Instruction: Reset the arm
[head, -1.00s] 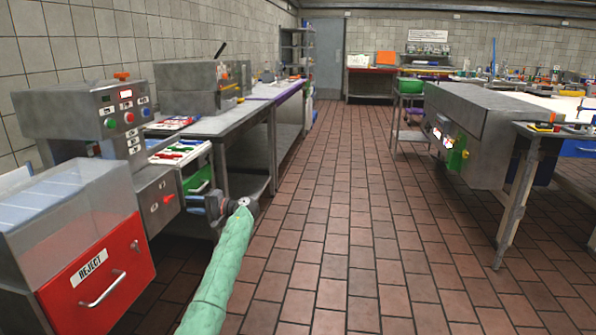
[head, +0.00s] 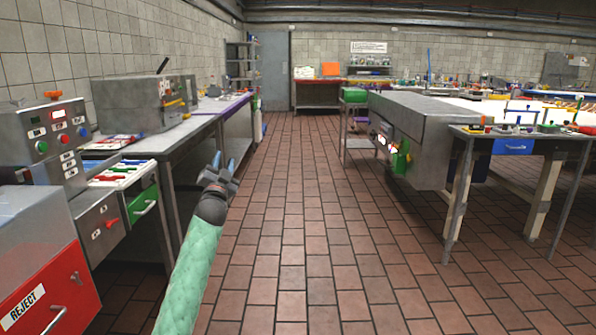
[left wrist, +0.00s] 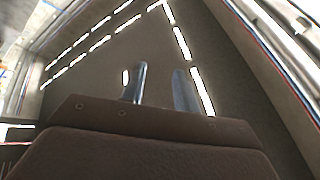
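My left arm comes up in its green sleeve at the bottom of the head view. Its gripper (head: 224,164) points up and away over the aisle, right of the left-hand workbench, and touches nothing that I can see. In the left wrist view the two fingers (left wrist: 162,85) stand apart with nothing between them. That view looks up at the ceiling with its rows of bright lights. The gripper is open and empty. My right arm and gripper are in neither view.
On the left stand the machine with the red REJECT bin (head: 45,295), an open green drawer (head: 143,210) and a long workbench (head: 185,130). A steel machine (head: 420,125) and a cluttered table (head: 530,131) stand on the right. The tiled floor (head: 300,220) between is clear.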

